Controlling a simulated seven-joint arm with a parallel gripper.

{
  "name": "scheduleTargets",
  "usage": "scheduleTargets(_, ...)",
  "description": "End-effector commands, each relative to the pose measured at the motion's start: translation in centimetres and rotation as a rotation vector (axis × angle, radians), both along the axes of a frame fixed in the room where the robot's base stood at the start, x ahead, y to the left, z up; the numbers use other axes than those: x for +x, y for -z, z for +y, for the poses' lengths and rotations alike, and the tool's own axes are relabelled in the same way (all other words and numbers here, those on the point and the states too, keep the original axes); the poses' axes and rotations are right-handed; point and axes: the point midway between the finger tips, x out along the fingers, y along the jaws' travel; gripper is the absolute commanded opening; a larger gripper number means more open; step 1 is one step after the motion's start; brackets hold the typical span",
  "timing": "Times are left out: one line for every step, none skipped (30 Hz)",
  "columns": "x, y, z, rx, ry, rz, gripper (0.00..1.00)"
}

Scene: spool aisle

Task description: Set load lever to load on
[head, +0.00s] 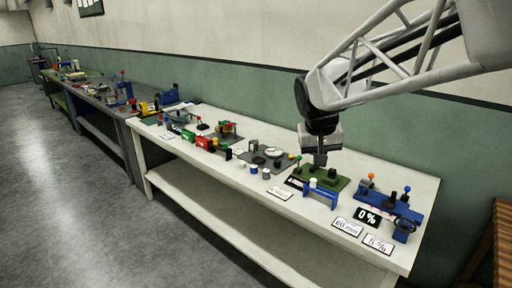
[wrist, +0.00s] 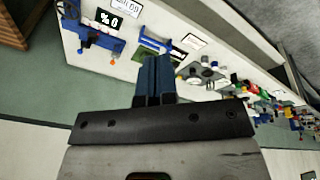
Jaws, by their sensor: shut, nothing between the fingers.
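A blue machine (head: 385,203) stands at the right end of the white bench, with an orange-knobbed lever (head: 371,177), a blue-knobbed lever (head: 406,190) and a dark handwheel (head: 405,226). Its black display (head: 367,217) reads 0 %. I cannot tell which lever is the load lever; no lever marking is legible. The blue machine also shows upper left in the wrist view (wrist: 92,38). My gripper (head: 320,163) is shut and empty, its fingers pointing down near the green fixture and left of the blue machine. Its closed fingers show in the wrist view (wrist: 154,62).
A green fixture (head: 338,182) with a blue bar frame (head: 321,191) stands beside the blue machine. White cards reading 60 mm (head: 347,227) and 5 % (head: 378,243) lie at the bench's front edge. Several small devices line the bench (head: 425,190) leftward. A wall stands behind.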

Motion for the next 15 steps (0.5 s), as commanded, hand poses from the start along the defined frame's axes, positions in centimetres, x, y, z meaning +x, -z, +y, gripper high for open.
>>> scheduleTargets(1.4,0.0,0.0,-0.007,0.003,0.001,0.0)
scheduleTargets(2.2,-0.1,0.0,-0.01,0.005,0.002,0.0)
scheduleTargets(3.3,-0.1,0.0,-0.014,0.007,0.002,0.0)
scheduleTargets(4.0,-0.1,0.0,-0.017,0.009,0.002,0.0)
scheduleTargets(4.8,-0.1,0.0,-0.021,0.011,0.002,0.0)
scheduleTargets(5.9,-0.2,-0.1,-0.027,0.013,0.002,0.0)
scheduleTargets(6.7,-0.1,-0.1,-0.03,0.015,0.003,0.0)
scheduleTargets(7.5,-0.1,-0.1,-0.034,0.018,0.002,0.0)
scheduleTargets(8.5,-0.1,-0.1,-0.039,0.02,0.003,0.0)
scheduleTargets(9.3,-0.1,-0.1,-0.042,0.022,0.003,0.0)
scheduleTargets(10.1,-0.1,0.0,-0.046,0.023,0.001,0.0)
scheduleTargets(11.1,0.1,0.0,-0.051,0.026,0.002,0.0)
scheduleTargets(11.9,0.1,0.0,-0.054,0.028,0.001,0.0)
scheduleTargets(12.7,0.2,0.0,-0.058,0.03,0.001,0.0)
scheduleTargets(13.8,0.3,0.0,-0.062,0.033,0.001,0.0)
